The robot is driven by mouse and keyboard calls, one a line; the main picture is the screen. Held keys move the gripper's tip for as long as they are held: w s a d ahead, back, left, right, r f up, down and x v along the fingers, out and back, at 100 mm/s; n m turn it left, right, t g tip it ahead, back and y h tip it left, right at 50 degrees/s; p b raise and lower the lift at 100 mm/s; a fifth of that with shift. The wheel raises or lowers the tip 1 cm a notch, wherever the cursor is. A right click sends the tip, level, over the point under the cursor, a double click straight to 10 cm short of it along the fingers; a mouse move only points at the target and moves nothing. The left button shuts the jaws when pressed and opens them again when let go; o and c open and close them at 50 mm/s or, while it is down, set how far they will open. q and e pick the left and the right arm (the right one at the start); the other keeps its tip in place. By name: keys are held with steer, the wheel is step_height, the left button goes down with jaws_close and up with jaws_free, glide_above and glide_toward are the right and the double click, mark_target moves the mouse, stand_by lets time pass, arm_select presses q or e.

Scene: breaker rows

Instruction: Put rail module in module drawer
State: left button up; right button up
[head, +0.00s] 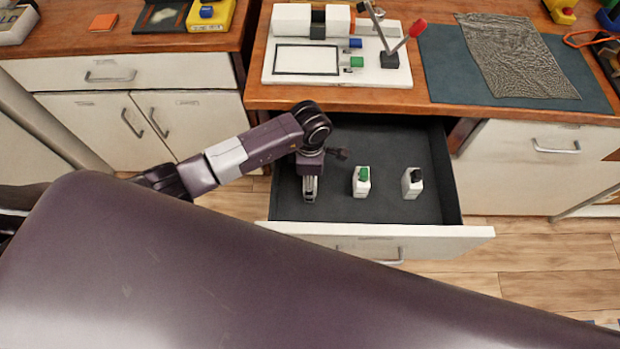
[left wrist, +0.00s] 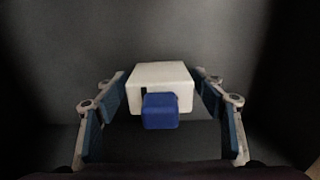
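The module drawer (head: 385,232) is pulled out below the worktop, with a dark floor and a white front. My left gripper (head: 309,195) points down into its left part. In the left wrist view, a white rail module with a blue block (left wrist: 161,111) sits between the two fingers of this gripper (left wrist: 161,74). The fingers are spread, with thin gaps beside the module, over a dark surface. The gripper hides this module in the head view. A white module with a green top (head: 361,182) and one with a black top (head: 412,183) stand upright further right in the drawer. My right gripper is not in view.
Above the drawer, the wooden worktop (head: 262,98) holds a white board (head: 268,77) with a lever (head: 410,37), blue and green parts, and a grey mat (head: 445,80) to its right. The drawer floor is clear behind the modules and at its right side.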

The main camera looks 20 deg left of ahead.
arm_select(q)
steer(key=shift+r, duration=0.15)
steer(key=shift+r, duration=0.25)
step_height(320, 180, up, 12)
steer(key=shift+f, duration=0.2)
stand_by(0.4)
